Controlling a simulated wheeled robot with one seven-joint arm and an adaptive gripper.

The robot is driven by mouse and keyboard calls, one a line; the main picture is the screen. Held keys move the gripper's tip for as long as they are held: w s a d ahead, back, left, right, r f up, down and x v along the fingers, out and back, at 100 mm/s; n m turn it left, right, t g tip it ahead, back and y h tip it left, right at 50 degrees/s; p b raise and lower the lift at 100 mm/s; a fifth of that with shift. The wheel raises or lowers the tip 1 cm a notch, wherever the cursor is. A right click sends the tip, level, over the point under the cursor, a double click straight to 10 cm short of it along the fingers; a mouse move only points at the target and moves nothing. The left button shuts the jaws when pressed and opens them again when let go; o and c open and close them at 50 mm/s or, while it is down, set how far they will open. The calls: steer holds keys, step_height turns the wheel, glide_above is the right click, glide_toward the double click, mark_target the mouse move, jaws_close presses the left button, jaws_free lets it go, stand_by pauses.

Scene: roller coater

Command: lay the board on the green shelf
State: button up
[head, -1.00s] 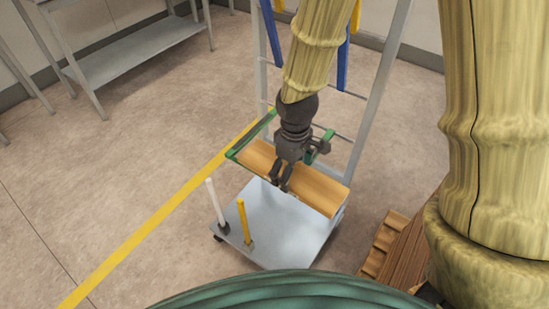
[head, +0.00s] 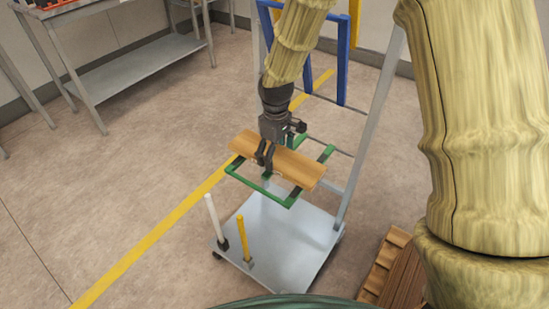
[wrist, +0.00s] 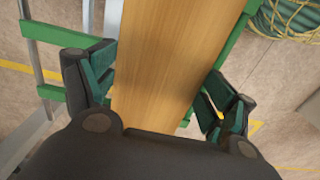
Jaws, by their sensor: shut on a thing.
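The wooden board (head: 295,167) is a long light-brown plank, held over the green shelf, an open frame of green bars (head: 256,188) on the upright rack. The shelf's front bar shows clear in front of the board, and its right side bar beyond the board's right end. My gripper (head: 265,154) is shut across the board near its middle, from above. In the wrist view the board (wrist: 170,60) runs between the two fingers, with green bars (wrist: 65,37) on both sides below it. I cannot tell whether the board touches the bars.
The rack's grey base plate (head: 280,238) carries a white post (head: 216,222) and a yellow post (head: 243,235). Blue arms (head: 342,60) stand higher on the rack. A wooden pallet (head: 395,270) lies at the lower right. A grey table (head: 130,70) stands back left.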

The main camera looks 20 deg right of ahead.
mark_target(274, 157)
steer(key=shift+w, duration=0.6)
steer(key=shift+f, duration=1.75)
steer(key=shift+f, duration=0.15)
steer(key=o, duration=1.1)
step_height(274, 157, up, 12)
steer(key=shift+r+p, duration=0.15)
steer(key=shift+p, duration=0.2)
